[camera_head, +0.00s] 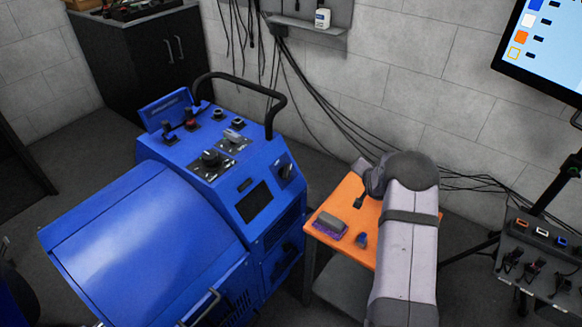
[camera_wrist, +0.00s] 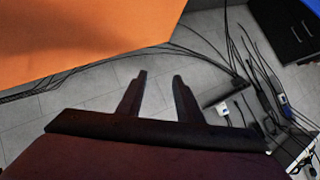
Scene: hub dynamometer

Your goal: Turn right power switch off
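The blue dynamometer (camera_head: 165,215) stands left of centre in the head view. A dark rotary switch (camera_head: 286,171) sits on its right-hand side face. Another black rotary knob (camera_head: 210,157) is on its top panel, near small black knobs (camera_head: 218,114). I cannot tell which is the right power switch, nor read any setting. My gripper (camera_head: 358,203) is over the orange table, right of the dynamometer and apart from it. In the wrist view my gripper (camera_wrist: 160,76) has its two fingers apart with nothing between them. The wrist view shows no switch.
The orange table (camera_head: 336,198) holds a grey-and-purple block (camera_head: 331,224) and a small blue item (camera_head: 361,240). A black curved handle (camera_head: 240,80) rises behind the panel. Cables (camera_head: 325,105) hang along the wall. A monitor (camera_head: 545,45) is at upper right.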

